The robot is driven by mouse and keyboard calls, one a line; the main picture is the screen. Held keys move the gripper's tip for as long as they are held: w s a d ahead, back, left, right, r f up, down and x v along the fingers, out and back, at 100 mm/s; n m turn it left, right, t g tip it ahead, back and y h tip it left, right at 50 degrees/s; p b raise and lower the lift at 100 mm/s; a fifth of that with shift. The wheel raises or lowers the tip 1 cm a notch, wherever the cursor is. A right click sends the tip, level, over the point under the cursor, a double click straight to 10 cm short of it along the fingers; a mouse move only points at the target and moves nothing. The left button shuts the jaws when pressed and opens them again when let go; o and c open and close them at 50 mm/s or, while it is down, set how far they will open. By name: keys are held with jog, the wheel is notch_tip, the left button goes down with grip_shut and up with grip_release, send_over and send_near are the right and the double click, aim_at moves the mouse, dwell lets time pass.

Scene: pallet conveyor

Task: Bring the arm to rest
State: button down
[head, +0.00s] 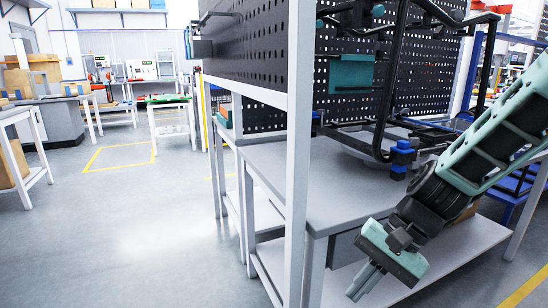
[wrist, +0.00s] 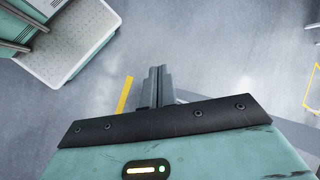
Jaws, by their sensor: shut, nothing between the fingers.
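My gripper (head: 364,282) hangs at the lower right of the head view, at the end of my teal and black arm. It points down and to the left, in front of the workbench. Its two grey fingers are together with nothing between them. In the wrist view my gripper (wrist: 156,86) shows its fingers side by side above the grey floor, holding nothing.
A grey workbench (head: 285,170) with a lower shelf (head: 460,255) and black pegboard (head: 250,45) stands close to my arm. A black tube frame (head: 385,80) rises from it. Open floor (head: 140,220) lies to the left, with other benches (head: 175,100) farther back.

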jog(key=s+r+n+t+h, duration=0.25)
jog(key=s+n+h, duration=0.35)
jog(key=s+n, duration=0.8)
notch_tip(320, 180, up, 17)
jog(key=s+p, duration=0.1)
jog(key=p, duration=1.5)
jog(key=shift+s+a+f+m+g, duration=0.2)
jog(key=shift+a+m+g, duration=0.15)
jog(key=shift+m+g, duration=0.1)
